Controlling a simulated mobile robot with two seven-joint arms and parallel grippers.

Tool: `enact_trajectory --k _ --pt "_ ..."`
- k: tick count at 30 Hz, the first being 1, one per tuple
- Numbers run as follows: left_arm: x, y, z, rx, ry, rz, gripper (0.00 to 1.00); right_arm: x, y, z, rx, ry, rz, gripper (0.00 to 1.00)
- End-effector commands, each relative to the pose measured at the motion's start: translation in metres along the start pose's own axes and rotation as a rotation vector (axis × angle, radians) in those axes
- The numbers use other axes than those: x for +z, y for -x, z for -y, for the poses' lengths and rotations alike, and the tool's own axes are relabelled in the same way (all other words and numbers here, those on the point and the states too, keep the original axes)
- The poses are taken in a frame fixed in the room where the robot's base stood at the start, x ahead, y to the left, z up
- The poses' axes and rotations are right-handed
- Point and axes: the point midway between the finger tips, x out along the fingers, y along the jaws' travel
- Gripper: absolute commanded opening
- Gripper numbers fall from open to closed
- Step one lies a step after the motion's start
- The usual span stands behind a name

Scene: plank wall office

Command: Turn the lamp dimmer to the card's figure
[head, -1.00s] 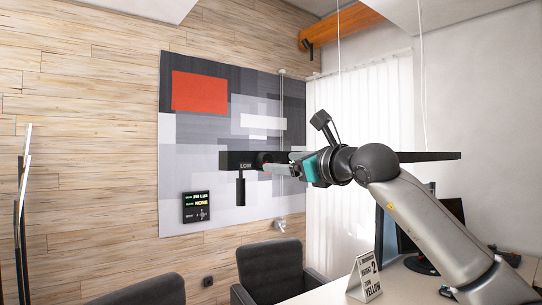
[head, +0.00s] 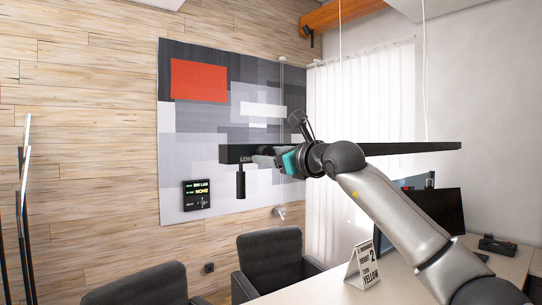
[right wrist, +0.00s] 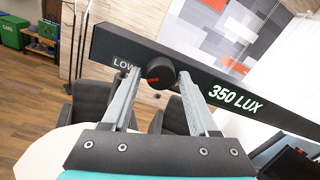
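The lamp is a long black beam (head: 400,148) hanging from thin wires. In the right wrist view its face (right wrist: 215,82) carries the words LOW and 350 LUX. The dimmer knob (right wrist: 160,78) is round and black with a red mark, just right of LOW. My right gripper (right wrist: 159,74) is open, with one fingertip on each side of the knob; I cannot tell whether they touch it. In the head view the right gripper (head: 268,158) covers the knob. A white standing card (head: 364,267) on the desk shows a large 2 and the word YELLOW.
A dark wall display (head: 196,195) shows small green and yellow text. Two dark chairs (head: 268,258) stand below the lamp. The desk (head: 325,288) holds a monitor (head: 437,212) at the right. A black handle (head: 240,185) hangs under the beam's left end.

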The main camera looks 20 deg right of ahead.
Motion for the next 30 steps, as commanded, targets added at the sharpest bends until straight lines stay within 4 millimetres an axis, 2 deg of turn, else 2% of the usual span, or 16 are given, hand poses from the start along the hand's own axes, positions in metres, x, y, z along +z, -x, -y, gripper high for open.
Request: enact_trajectory --k 2,15,23,30 --pt "0.0 0.0 -0.0002 0.0 0.0 0.0 0.58 0.0001 0.0001 0.0001 0.0 0.0 0.0 0.5" --pt "-0.0002 0.0 -0.0002 0.0 0.0 0.0 0.58 0.0 0.0002 0.0001 0.0 0.0 0.0 0.0" --pt "-0.0002 -0.0008 -0.0001 0.0 0.0 0.0 0.58 -0.0002 0.0002 0.0 0.0 -0.008 0.0 0.0" --pt "0.0003 -0.0076 -0.0002 0.0 0.0 0.0 0.58 -0.0005 0.0 -0.001 0.002 -0.085 -0.003 0.0"
